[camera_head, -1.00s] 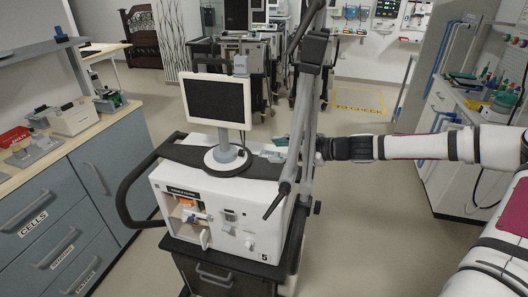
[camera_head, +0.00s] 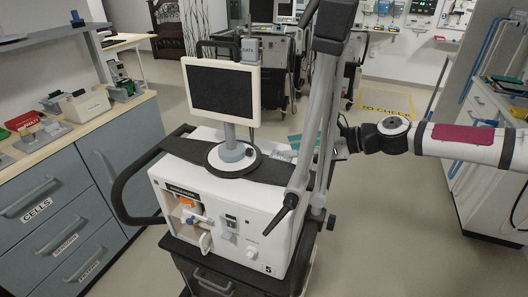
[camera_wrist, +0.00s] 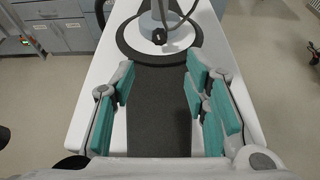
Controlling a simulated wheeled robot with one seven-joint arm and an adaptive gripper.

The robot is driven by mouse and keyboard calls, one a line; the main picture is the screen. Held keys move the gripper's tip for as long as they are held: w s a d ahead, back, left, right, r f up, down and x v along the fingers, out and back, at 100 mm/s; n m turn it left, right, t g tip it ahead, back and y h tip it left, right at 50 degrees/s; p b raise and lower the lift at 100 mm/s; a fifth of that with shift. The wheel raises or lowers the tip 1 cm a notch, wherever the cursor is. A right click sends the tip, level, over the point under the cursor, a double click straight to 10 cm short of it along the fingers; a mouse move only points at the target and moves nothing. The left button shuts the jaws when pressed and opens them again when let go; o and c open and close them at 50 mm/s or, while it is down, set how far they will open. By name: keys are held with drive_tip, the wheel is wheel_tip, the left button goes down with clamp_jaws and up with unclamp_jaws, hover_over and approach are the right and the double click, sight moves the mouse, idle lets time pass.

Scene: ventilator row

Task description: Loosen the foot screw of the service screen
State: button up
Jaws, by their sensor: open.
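The service screen (camera_head: 222,92) is a dark panel in a cream frame, upright on a grey post. Its round foot (camera_head: 229,158) stands on top of the white ventilator (camera_head: 283,218). In the wrist view the foot (camera_wrist: 124,38) is at the top, with a small dark knob (camera_wrist: 159,37) at the post's base that may be the foot screw. My gripper (camera_wrist: 161,72) is open and empty, its teal fingers apart above the ventilator's dark top strip and short of the foot. In the head view a grey column partly hides my gripper.
A grey column (camera_head: 322,110) with a dark lever rises at the ventilator's right side, close to my arm. A dark handle (camera_head: 123,185) curves out on the left. A drawer bench (camera_head: 103,151) stands at left. Floor beyond the ventilator is partly clear.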

sight(252, 152)
drive_tip(key=x, duration=1.2)
drive_tip(key=shift+r, duration=0.1)
drive_tip(key=shift+c, duration=0.6)
clamp_jaws()
